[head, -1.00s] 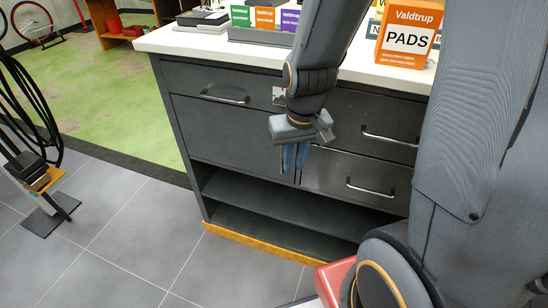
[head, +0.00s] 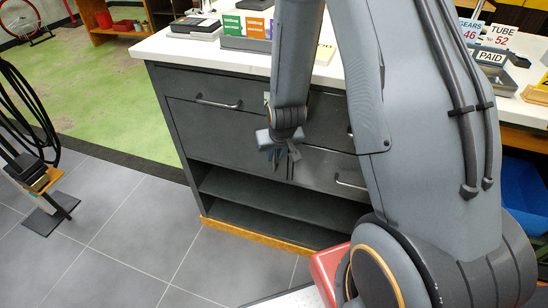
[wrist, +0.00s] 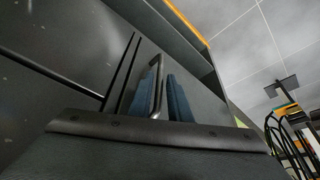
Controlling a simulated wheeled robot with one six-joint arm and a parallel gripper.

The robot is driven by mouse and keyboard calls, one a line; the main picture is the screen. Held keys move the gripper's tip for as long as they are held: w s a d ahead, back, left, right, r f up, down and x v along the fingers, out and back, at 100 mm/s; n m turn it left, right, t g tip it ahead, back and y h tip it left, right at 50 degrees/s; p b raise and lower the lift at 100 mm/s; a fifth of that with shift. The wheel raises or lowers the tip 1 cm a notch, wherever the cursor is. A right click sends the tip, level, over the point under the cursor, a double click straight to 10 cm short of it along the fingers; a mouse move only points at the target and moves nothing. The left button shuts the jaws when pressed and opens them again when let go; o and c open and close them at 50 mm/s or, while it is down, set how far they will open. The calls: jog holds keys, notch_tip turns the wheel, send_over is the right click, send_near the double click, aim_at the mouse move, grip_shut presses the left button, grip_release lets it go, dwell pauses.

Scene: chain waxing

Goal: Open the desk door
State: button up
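The grey desk (head: 185,135) stands ahead under a white top. Its door (head: 215,133) is the plain dark panel at left, below a drawer edge, and appears closed. My gripper (head: 277,158) is at the right side of this panel in the head view. In the wrist view my gripper (wrist: 163,95) has two blue fingers set apart, with a metal bar handle (wrist: 157,85) showing between them. I cannot tell whether the fingers touch it. In the head view my arm and gripper hide this handle.
Open shelves (head: 265,208) lie below the door. A drawer handle (head: 218,104) sticks out at upper left. A black stand with cables (head: 45,180) is at far left. Tiled floor (head: 130,240) in front of the desk's left side is clear.

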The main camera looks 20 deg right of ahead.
aim_at(274, 157)
jog(key=shift+x, duration=1.75)
grip_shut()
